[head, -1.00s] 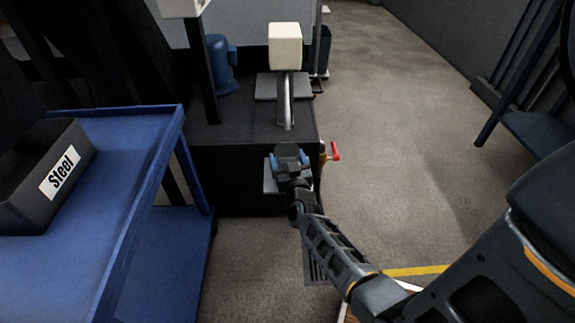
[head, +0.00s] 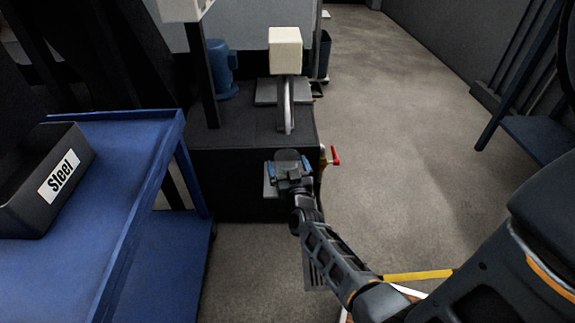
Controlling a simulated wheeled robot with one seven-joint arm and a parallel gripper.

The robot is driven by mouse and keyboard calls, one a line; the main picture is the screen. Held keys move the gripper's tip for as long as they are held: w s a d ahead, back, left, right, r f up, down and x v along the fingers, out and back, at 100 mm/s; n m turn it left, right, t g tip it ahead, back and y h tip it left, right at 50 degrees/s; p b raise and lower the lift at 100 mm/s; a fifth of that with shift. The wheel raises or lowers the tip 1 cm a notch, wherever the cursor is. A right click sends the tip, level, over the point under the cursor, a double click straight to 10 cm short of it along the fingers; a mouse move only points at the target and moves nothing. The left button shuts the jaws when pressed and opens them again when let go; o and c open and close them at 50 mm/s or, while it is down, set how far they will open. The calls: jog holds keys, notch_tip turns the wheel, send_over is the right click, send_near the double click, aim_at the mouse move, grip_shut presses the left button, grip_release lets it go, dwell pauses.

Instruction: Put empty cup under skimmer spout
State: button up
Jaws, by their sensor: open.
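The skimmer has a white box (head: 285,51) above a dark tank (head: 235,165). Its silver spout (head: 287,112) slopes down toward the tank's front edge. My gripper (head: 290,164) is in front of the tank, below the spout in the picture, with its blue-tipped fingers apart. A grey, round-topped thing (head: 289,155) shows between the fingers; it may be the cup, but I cannot tell for sure. A pale ledge (head: 269,188) on the tank's front shows partly behind my gripper.
A red-handled valve (head: 335,156) sticks out at the tank's right corner, close to my gripper. A blue motor (head: 221,70) is on the tank.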

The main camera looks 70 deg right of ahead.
jog(key=s+a+r+n+t+y+p, duration=0.15)
jog(key=s+a, duration=0.25)
jog(key=a, duration=0.6)
jog(key=s+a+r+n+t+y, duration=0.2)
jog(key=s+a+r+y, duration=0.15)
jog(key=a, duration=0.65)
jog(key=s+a+r+n+t+y+p, duration=0.15)
jog(key=s+a, duration=0.35)
jog(key=a, duration=0.5)
jog(key=s+a+r+n+y, duration=0.3)
jog(key=s+a+r+y, duration=0.1)
jog(key=r, duration=0.4)
jog(key=s+a+r+n+y, duration=0.3)
jog(key=s+a+r+y, duration=0.1)
jog(key=r, duration=0.5)
jog(key=shift+s+a, duration=0.55)
jog(key=shift+s, duration=0.2)
jog(key=shift+y, duration=0.25)
